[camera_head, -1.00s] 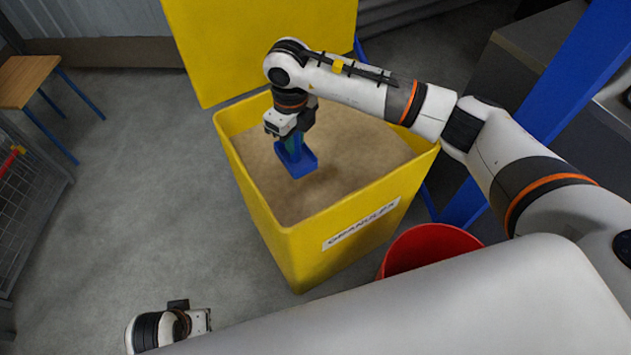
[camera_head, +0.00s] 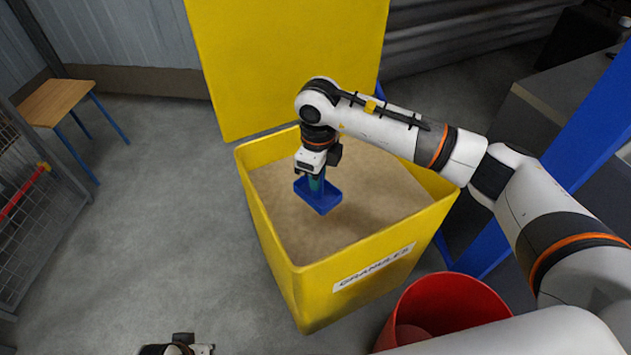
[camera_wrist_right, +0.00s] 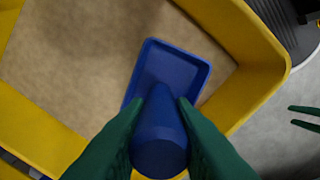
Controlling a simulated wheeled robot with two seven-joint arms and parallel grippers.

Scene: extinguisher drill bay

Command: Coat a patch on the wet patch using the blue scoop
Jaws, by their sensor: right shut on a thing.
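The blue scoop (camera_head: 318,199) is in my right gripper (camera_head: 316,180), over the granules (camera_head: 375,195) inside the yellow bin. In the right wrist view the green fingers close on both sides of the scoop's round handle (camera_wrist_right: 159,140). The scoop's pan (camera_wrist_right: 176,68) shows bare blue inside, with no granules visible in it. I cannot tell its exact height above the granules. My left gripper is cut off at the bottom of the head view; two green fingertips, apart and empty, show at the right wrist view's edge (camera_wrist_right: 305,118). No wet patch is in view.
The yellow bin (camera_head: 285,262), labelled granules, has its lid (camera_head: 285,65) raised at the back. A red bucket (camera_head: 445,300) stands at its right front, near a blue post (camera_head: 590,115). A wooden stool (camera_head: 58,102) and mesh cage (camera_head: 40,225) are at left. The grey floor (camera_head: 170,220) between is clear.

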